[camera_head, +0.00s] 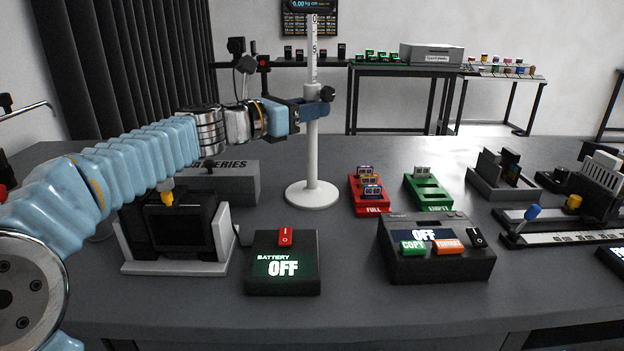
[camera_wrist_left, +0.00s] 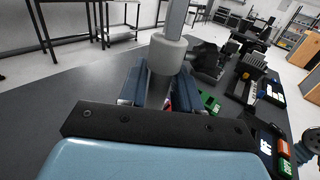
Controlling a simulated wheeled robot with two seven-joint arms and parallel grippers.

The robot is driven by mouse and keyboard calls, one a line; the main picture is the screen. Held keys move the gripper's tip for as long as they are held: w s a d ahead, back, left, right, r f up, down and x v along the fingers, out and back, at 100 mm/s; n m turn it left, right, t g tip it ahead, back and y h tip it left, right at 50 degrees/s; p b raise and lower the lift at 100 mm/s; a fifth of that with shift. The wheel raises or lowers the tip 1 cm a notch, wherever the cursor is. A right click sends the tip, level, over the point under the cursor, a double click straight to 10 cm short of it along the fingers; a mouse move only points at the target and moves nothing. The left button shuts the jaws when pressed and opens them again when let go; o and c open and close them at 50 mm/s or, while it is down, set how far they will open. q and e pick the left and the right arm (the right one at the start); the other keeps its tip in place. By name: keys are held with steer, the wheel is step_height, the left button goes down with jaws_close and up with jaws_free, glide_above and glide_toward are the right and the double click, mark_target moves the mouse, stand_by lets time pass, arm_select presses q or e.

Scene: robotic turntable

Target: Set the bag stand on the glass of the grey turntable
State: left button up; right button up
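The only stand with a pole that I see is white: a round base (camera_head: 312,195) on the dark table and a ruled upper post. I take it as the bag stand. A collar with a dark knob is partway up; the collar also shows in the left wrist view (camera_wrist_left: 167,54). My left gripper (camera_head: 312,110) has its fingers on both sides of the pole just below the collar. In the left wrist view the fingers (camera_wrist_left: 160,88) flank the pole; whether they press on it is unclear. I cannot make out a grey turntable with glass. My right gripper is not in view.
A battery box (camera_head: 283,264) reading OFF and a copy device (camera_head: 436,252) stand in front. A red tray (camera_head: 371,208) and a green tray (camera_head: 428,191) are right of the stand. A black-and-white device (camera_head: 174,265) and a grey batteries box (camera_head: 240,186) are under my left arm.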

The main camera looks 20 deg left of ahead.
arm_select(q)
steer(key=shift+w+d, duration=0.15)
steer(key=shift+w, duration=0.1)
jaws_close()
stand_by(0.3)
